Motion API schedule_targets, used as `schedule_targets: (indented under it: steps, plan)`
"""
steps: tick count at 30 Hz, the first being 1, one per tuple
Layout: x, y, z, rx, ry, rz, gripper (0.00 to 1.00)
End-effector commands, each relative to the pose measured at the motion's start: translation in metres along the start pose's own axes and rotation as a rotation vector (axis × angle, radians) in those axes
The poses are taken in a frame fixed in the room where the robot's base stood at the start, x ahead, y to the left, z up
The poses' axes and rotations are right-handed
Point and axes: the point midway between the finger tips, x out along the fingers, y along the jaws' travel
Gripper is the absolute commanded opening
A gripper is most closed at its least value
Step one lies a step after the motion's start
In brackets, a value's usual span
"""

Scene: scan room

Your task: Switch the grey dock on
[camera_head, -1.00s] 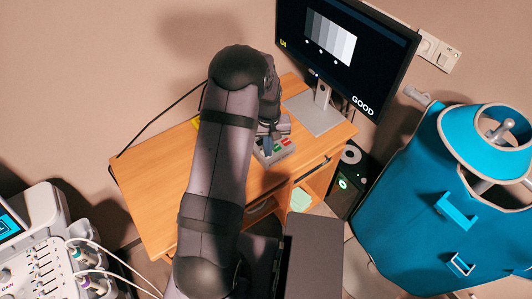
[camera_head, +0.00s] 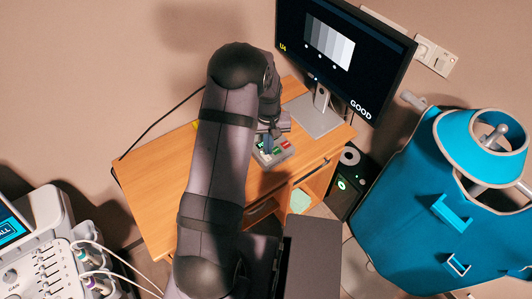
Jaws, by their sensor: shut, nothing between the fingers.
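The grey dock (camera_head: 273,160) sits on the wooden desk below the monitor's stand. Red and green parts show on its top. My gripper (camera_head: 267,146) is shut and empty, pointing down at the left part of the dock's top. I cannot tell whether the fingertips touch the dock. My own arm hides the desk to the left of the dock and part of the gripper.
The desk (camera_head: 150,190) has clear wood on its left. The monitor (camera_head: 345,60) reads "GOOD" and stands close behind the dock. A black box with a green light (camera_head: 342,184) stands right of the desk.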

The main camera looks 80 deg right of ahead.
Motion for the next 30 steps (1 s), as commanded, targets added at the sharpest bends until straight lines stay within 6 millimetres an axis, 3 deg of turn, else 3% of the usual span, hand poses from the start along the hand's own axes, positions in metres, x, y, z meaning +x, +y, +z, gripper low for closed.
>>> schedule_targets:
  steps: [13, 30]
  plan:
    - [-0.034, 0.0, 0.0, 0.0, 0.001, 0.0, 0.0]
    - [-0.037, 0.0, 0.0, 0.0, 0.0, 0.0, 0.0]
